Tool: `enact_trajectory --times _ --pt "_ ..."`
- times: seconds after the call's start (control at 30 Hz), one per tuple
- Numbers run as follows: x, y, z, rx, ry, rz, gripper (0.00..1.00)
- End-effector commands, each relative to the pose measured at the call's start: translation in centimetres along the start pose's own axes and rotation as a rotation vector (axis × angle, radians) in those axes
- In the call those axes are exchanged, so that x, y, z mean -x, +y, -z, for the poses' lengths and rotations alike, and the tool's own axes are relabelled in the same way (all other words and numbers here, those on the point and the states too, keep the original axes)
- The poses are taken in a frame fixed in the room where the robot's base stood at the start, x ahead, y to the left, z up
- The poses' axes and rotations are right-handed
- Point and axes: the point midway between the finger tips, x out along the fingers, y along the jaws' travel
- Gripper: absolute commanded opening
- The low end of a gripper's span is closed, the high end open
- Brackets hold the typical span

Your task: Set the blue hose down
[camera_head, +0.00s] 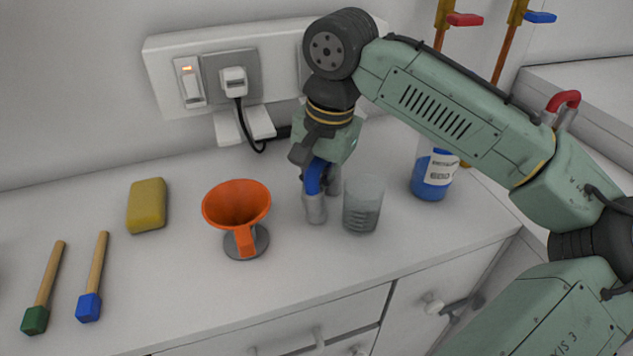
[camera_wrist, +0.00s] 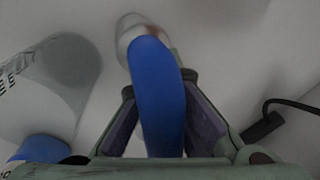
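The blue hose (camera_head: 314,177) is a short bent tube with pale grey ends. It stands at or just above the countertop, and I cannot tell whether its ends touch. My gripper (camera_head: 318,160) points down over its bend. In the wrist view the blue hose (camera_wrist: 158,95) runs between my gripper's two fingers (camera_wrist: 158,90), with the fingertips against its sides. One grey end shows beyond them, and the nearer part is hidden by the gripper body. The white countertop (camera_head: 180,280) lies below.
A clear beaker (camera_head: 363,205) stands close right of the hose, and an orange funnel (camera_head: 237,205) stands left. A blue-filled bottle (camera_head: 434,175) is farther right. A yellow sponge (camera_head: 147,205), green-tipped tool (camera_head: 42,290) and blue-tipped tool (camera_head: 93,280) lie left. A plugged-in charger (camera_head: 234,82) is behind.

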Motion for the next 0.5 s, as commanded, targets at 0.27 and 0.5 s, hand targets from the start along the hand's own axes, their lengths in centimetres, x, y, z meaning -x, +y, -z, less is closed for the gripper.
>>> enact_trajectory --times 0.27,0.5 --pt "-0.25 0.03 -0.01 0.0 0.0 0.0 0.16" --pt "-0.24 0.03 -0.01 0.0 0.0 0.0 0.29"
